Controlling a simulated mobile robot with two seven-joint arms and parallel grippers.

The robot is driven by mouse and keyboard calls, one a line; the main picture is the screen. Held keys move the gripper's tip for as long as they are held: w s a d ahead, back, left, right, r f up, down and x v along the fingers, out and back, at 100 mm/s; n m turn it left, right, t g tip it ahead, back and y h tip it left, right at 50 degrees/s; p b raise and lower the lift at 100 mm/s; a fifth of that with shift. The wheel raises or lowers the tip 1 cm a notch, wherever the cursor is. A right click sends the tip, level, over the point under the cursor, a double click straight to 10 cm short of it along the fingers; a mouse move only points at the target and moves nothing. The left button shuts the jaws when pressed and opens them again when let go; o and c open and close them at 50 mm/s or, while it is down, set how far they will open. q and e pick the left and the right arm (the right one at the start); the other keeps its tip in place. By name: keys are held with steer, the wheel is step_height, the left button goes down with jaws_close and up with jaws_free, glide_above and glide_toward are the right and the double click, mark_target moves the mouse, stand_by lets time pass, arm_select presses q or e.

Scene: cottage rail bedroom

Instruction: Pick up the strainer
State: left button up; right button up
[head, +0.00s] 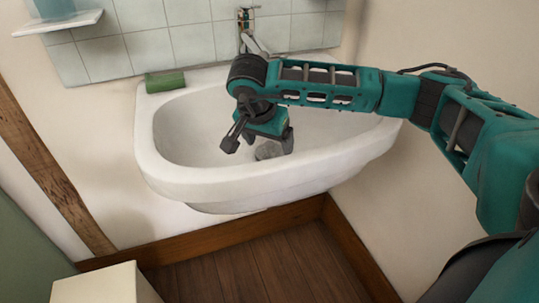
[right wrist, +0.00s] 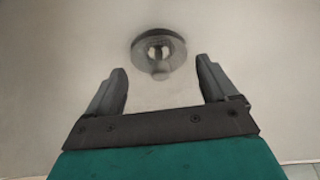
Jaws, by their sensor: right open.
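The strainer (right wrist: 159,50) is a small round grey piece with a raised middle, lying on the floor of the white sink basin. In the head view the strainer (head: 268,151) shows partly, close behind my right gripper. My right gripper (head: 258,145) hangs down inside the basin, open and empty. In the right wrist view its two fingers (right wrist: 162,88) stand apart, with the strainer beyond the tips and roughly centred between them. The fingers do not appear to touch it. My left gripper is not in view.
The white sink (head: 170,175) has a raised rim around the basin. The tap (head: 246,28) stands behind my right arm. A pale box-like top (head: 105,286) is at the lower left.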

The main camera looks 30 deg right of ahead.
steer(key=shift+x, duration=0.95)
steer(key=shift+r, duration=0.1)
steer(key=c, duration=0.8)
steer(key=shift+c, duration=0.2)
